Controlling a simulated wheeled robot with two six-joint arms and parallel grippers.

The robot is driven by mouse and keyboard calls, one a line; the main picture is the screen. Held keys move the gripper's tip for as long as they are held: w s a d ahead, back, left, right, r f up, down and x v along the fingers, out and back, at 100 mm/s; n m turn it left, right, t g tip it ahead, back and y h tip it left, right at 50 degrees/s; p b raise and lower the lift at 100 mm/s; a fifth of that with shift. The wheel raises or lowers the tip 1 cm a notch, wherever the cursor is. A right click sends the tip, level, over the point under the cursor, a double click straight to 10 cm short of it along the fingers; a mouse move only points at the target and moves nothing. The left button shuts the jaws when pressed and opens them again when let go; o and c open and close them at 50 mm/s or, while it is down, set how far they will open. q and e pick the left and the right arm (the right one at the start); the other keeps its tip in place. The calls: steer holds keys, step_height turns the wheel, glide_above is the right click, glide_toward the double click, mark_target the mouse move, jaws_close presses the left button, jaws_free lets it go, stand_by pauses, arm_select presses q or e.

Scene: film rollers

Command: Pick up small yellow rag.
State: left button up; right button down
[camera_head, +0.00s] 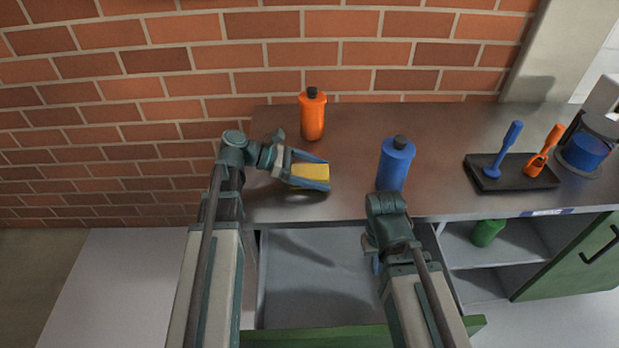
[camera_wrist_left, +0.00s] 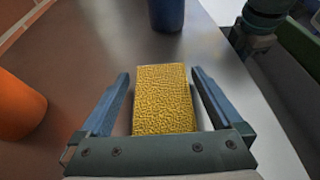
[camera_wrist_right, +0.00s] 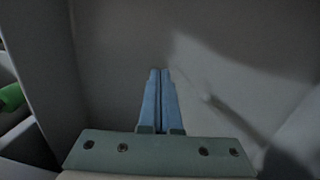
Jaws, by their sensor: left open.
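The small yellow rag (camera_head: 310,171) lies on the counter at its left part. My left gripper (camera_head: 326,173) is open, with its fingers on either side of the rag. In the left wrist view, the rag (camera_wrist_left: 163,98) is a textured yellow block between the two blue fingers of the left gripper (camera_wrist_left: 160,80), with a visible gap at each side. My right gripper (camera_wrist_right: 160,72) is shut and empty in the right wrist view, over the inside of a grey drawer. In the head view, its fingers are mostly hidden behind my right arm.
An orange bottle (camera_head: 313,117) stands behind the rag. A blue bottle (camera_head: 395,165) stands to its right. A black tray (camera_head: 512,184) with a blue and an orange tool is further right. An open drawer (camera_head: 310,280) is below the counter's front edge.

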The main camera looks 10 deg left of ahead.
arm_select(q)
steer(key=c, duration=1.2)
steer(key=shift+o, duration=0.2)
steer(key=shift+r, duration=0.15)
arm_select(e)
steer(key=shift+r, duration=0.15)
